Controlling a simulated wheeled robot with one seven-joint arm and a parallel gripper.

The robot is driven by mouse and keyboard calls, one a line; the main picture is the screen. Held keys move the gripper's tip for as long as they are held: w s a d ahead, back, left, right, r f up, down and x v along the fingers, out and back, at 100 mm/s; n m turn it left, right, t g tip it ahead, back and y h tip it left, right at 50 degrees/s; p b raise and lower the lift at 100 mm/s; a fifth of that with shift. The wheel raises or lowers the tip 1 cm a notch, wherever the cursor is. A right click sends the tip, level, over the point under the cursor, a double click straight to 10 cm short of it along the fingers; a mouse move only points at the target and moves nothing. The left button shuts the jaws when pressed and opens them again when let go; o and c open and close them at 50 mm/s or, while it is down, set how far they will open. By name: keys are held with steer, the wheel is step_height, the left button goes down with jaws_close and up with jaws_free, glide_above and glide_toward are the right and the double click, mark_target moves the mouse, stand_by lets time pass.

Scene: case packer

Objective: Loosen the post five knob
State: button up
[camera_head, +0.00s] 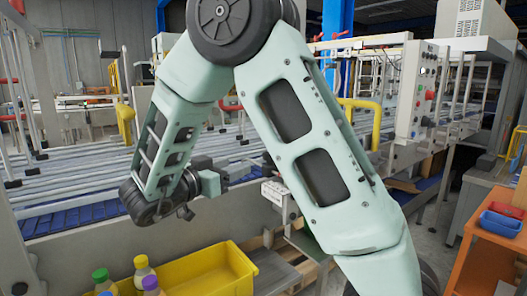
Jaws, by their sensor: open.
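My gripper (242,172) is near the middle of the head view, at the end of my pale green arm, pointing right over the near edge of the conveyor. Its jaws are open, and I see nothing between them. A small light-grey block on a post (281,194) stands a little to the right of the gripper, apart from it, partly hidden by my arm. I cannot tell which post is post five, and its knob is not identifiable. My arm covers much of the middle of the machine.
A roller conveyor (75,183) runs behind the gripper. A yellow bin (215,272) and several coloured-cap bottles (142,268) are below. A control box with buttons (420,88) is at the right. An orange stand (487,240) holds red and blue trays (502,222).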

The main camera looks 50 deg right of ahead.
mark_target(265, 155)
steer(key=d+p, duration=0.4)
steer(key=d, duration=1.1)
steer(key=shift+w+d+p, duration=0.15)
steer(key=shift+w+p, duration=0.05)
steer(key=shift+p, duration=0.2)
steer(key=c, duration=1)
